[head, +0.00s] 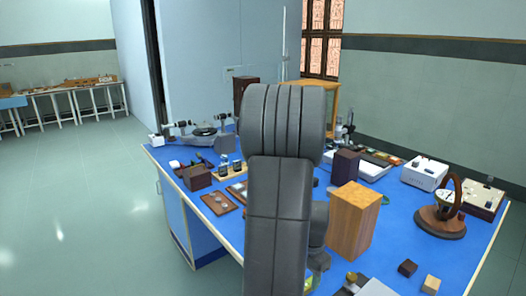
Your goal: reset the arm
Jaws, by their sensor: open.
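My arm (280,190) stands upright in the middle of the head view, its dark grey links large and close to the camera. A smaller grey part of my arm (319,225) shows just right of the upright link. My gripper cannot be made out; it is hidden behind the arm or out of the picture. The arm is in front of the blue-topped bench (400,232) and hides its middle part.
A spectrometer (204,136) stands at the bench's back left. A wooden block (354,218) stands close right of my arm. A round-framed instrument (440,212), a white box (424,173) and small blocks (407,267) are further right. Open floor (90,200) lies left.

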